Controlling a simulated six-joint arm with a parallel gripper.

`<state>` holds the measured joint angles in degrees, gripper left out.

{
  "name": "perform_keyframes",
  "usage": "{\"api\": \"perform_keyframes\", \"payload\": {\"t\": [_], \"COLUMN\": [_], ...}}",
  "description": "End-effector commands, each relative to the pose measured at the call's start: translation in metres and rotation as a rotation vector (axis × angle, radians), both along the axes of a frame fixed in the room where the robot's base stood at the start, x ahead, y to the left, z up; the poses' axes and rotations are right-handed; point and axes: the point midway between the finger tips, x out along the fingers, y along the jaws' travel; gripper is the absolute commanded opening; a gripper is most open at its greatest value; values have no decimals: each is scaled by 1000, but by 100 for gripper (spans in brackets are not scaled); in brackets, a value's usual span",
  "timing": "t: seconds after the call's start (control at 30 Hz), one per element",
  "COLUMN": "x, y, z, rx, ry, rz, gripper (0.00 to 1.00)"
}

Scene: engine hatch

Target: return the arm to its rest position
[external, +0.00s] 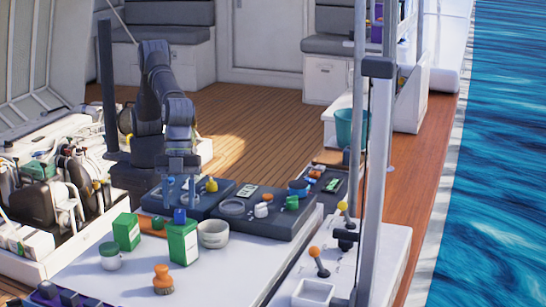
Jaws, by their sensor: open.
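My gripper (180,176) hangs at the end of my dark grey arm, pointing down at the back left of the white worktop (235,285). It is open, and I see nothing held in it. A blue upright item shows just below it; I cannot tell whether they touch. My arm is folded, with its elbow high above its base.
Dark trays (258,211) with small parts lie below and right of the gripper. Two green boxes (183,242), a white bowl (213,233) and an orange brush (162,280) stand nearer. The open engine hatch (50,200) is left. A grey post (376,180) rises right.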

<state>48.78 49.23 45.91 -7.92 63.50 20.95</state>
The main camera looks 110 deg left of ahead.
Motion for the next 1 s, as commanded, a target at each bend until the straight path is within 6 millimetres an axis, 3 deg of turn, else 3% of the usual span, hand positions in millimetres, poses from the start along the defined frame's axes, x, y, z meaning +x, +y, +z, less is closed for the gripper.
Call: {"api": "perform_keyframes", "payload": {"t": [0.1, 0.77, 1.0], "x": [0, -117, -151], "y": [0, -19, -9], "z": [25, 92, 77], "rx": [0, 1, 3], "ry": [-2, 0, 5], "rz": [-1, -3, -65], "gripper": [46, 46, 46]}}
